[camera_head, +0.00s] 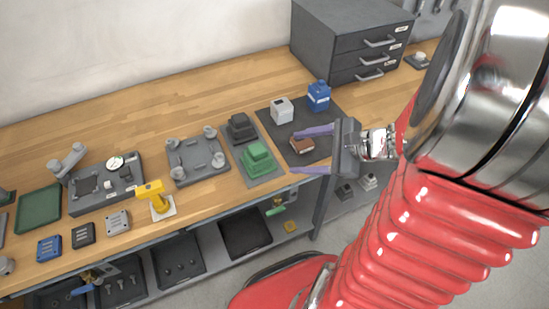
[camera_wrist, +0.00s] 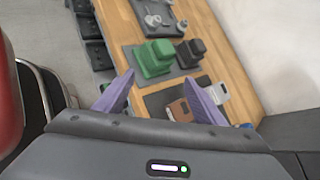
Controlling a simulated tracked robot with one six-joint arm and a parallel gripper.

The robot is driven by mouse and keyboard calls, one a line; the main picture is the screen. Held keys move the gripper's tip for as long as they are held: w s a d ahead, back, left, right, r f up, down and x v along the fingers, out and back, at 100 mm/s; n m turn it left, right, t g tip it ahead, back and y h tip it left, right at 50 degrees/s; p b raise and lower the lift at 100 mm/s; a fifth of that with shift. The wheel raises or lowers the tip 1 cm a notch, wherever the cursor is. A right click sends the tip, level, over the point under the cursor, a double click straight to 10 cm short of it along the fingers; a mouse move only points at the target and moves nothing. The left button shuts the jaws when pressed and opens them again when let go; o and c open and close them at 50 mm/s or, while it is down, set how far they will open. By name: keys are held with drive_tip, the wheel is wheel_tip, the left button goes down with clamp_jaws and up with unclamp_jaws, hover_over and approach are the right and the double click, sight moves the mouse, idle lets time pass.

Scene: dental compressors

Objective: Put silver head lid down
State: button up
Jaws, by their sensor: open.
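My gripper (camera_head: 294,152) is open, its two purple fingers spread above the dark mat (camera_head: 318,152) near the bench's front edge. A brown block with a pale label (camera_head: 302,145) lies on the mat and appears between the fingers, which do not visibly grip it. It also shows in the wrist view (camera_wrist: 179,110), beyond my fingers (camera_wrist: 159,77). A light silver-grey box (camera_head: 282,110) stands on the mat behind it and is partly hidden by a finger in the wrist view (camera_wrist: 219,92). I cannot tell for certain which piece is the silver head lid.
A blue container (camera_head: 318,96) stands at the mat's back. Green (camera_head: 257,158) and black (camera_head: 240,127) stepped blocks sit on a grey mat to the left. A grey plate with posts (camera_head: 198,158) and a yellow tool (camera_head: 155,197) lie farther left. A drawer cabinet (camera_head: 345,45) stands behind.

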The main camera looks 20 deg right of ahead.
drive_tip(key=s+a+r+n+g+h, duration=0.25)
drive_tip(key=s+a+n+g, duration=0.25)
drive_tip(key=a+n, duration=0.55)
wheel_tip(320, 180, up, 9)
drive_tip(key=s+n+t+h, duration=0.2)
drive_tip(key=n+h, duration=0.3)
drive_tip(key=n, duration=0.6)
drive_tip(key=shift+s+a+f, duration=0.15)
drive_tip(key=shift+a+f, duration=0.05)
drive_tip(key=shift+a, duration=0.15)
